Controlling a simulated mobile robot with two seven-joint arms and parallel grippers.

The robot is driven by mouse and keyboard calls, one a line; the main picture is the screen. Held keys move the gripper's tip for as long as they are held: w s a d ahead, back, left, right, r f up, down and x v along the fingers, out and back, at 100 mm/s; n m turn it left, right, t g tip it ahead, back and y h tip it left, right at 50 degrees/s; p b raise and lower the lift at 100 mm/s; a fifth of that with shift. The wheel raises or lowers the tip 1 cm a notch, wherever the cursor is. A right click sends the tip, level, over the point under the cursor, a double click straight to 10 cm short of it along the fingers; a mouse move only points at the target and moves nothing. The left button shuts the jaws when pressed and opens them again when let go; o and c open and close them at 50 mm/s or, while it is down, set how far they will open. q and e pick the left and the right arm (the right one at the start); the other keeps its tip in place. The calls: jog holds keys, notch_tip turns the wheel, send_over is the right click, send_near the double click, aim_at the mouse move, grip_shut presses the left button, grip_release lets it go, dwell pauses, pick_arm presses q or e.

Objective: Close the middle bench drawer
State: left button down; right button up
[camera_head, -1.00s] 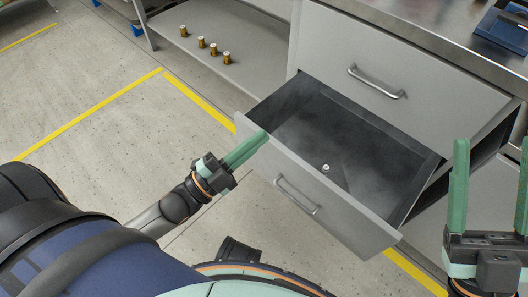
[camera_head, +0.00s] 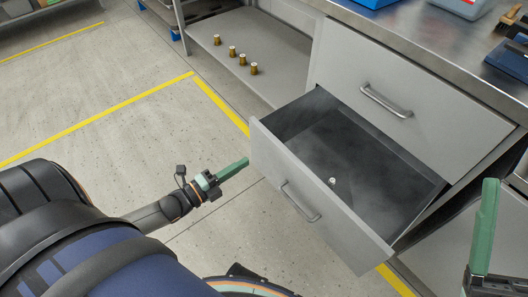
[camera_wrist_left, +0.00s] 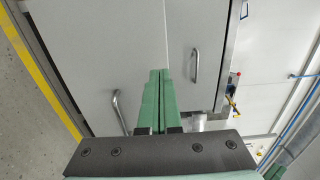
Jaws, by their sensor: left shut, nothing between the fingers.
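The middle bench drawer is pulled far out of the grey bench. Its grey front (camera_head: 300,185) has a bar handle (camera_head: 299,202), and its dark interior is visible. My left gripper (camera_head: 246,162) is shut and empty, its green fingertips by the left end of the drawer front in the head view. I cannot tell whether they touch it. In the left wrist view the closed fingers (camera_wrist_left: 155,73) point over the grey front (camera_wrist_left: 85,55). My right gripper (camera_head: 488,215) is at the right edge, with one finger in view and an empty gap beside it.
A small metallic part (camera_head: 332,181) lies inside the drawer. The closed top drawer (camera_head: 400,85) is above it. Several brass pieces (camera_head: 232,52) stand on a low shelf (camera_head: 275,50) to the left. The floor (camera_head: 130,80) before the bench is clear, with yellow lines.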

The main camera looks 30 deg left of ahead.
aim_at(273, 145)
pick_arm(q)
jog(key=b+x, duration=0.2)
jog(key=x, duration=0.6)
jog(key=shift+w+d, duration=0.1)
jog(key=shift+w, duration=0.05)
pick_arm(e)
jog(key=shift+a+f, duration=0.2)
jog(key=shift+f, duration=1)
